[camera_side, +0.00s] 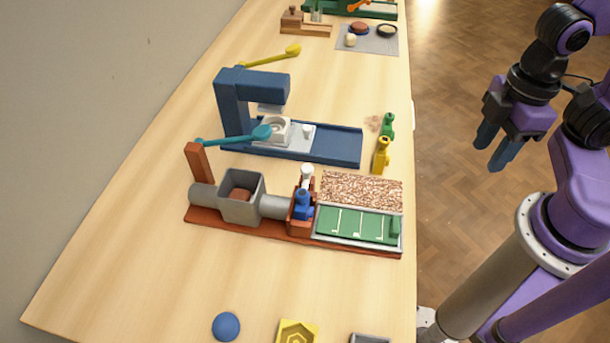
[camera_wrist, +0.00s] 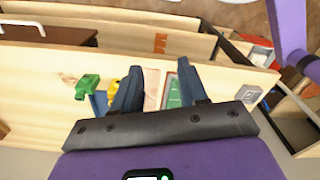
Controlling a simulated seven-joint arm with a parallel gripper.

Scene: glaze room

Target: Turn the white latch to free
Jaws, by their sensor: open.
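A white piece (camera_side: 307,172), which looks like the latch, stands upright above a blue part (camera_side: 302,203) on a red-brown machine with a grey hopper (camera_side: 241,197). I cannot tell which way it is turned. My gripper (camera_side: 490,150) is open and empty, with blue-grey fingers, hanging over the floor beyond the right edge of the table, well right of the machine. In the wrist view my gripper (camera_wrist: 159,70) points toward the table's side. A small strip of green board (camera_wrist: 172,96) shows between the fingers; the white piece cannot be made out there.
A green bottle-like piece (camera_side: 388,126) and a yellow one (camera_side: 381,156) stand near the table's right edge. A blue press (camera_side: 235,105) stands behind the machine. A teal lever (camera_side: 235,136) and a red post (camera_side: 197,163) rise between them. The table (camera_side: 130,265) is bare at the left.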

